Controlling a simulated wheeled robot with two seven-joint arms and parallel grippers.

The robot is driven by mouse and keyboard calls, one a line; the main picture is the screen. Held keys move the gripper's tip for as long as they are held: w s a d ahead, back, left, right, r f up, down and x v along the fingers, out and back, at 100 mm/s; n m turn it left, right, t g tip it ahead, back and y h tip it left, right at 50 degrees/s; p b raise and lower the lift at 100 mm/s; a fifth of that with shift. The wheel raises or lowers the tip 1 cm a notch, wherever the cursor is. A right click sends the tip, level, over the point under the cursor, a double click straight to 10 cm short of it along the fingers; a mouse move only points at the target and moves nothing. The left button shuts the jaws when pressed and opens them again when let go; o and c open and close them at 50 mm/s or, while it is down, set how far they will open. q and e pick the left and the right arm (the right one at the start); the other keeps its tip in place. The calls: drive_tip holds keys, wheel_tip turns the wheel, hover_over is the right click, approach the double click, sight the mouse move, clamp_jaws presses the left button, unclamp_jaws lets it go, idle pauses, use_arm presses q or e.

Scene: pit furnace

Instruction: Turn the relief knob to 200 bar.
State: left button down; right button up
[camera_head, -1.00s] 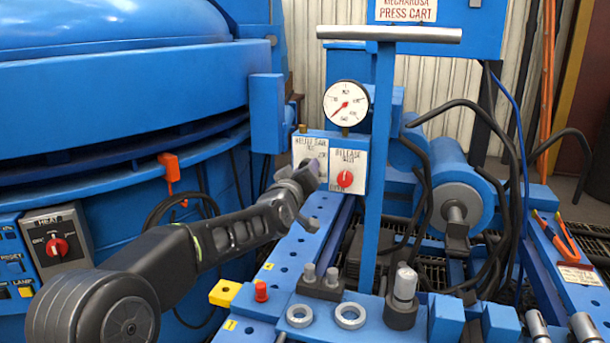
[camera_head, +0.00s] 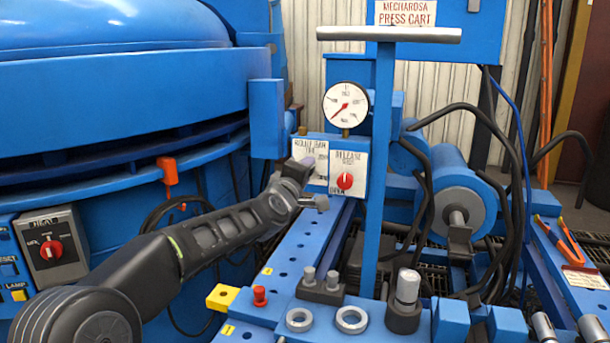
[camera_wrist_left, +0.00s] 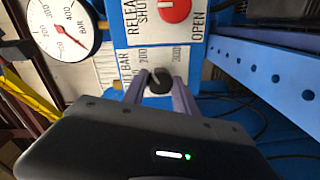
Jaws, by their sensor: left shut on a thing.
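The relief knob (camera_wrist_left: 160,83) is small and dark with a pale line on its face. It sits on a white labelled plate (camera_head: 312,152) to the left of the release plate. My left gripper (camera_wrist_left: 158,90) is shut on it, with one finger on each side in the left wrist view. In the head view my left gripper (camera_head: 308,163) is at the relief plate and hides the knob. The wrist view shows part of the scale, with "BAR" and numbers, but I cannot tell the exact setting. My right gripper is not in view.
A red release knob (camera_head: 345,181) is close to the right of my gripper. A pressure gauge (camera_head: 346,104) stands above the plates. A blue upright post (camera_head: 380,170) is to the right. The blue furnace (camera_head: 120,110) fills the left side.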

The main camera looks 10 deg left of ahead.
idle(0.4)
use_arm(q)
drive_tip(key=c, duration=1)
unclamp_jaws()
drive_tip(key=shift+o, duration=0.2)
drive_tip(key=s, duration=0.7)
drive_tip(key=shift+s+a, duration=0.2)
drive_tip(key=shift+s, duration=0.2)
drive_tip(key=shift+r, duration=0.1)
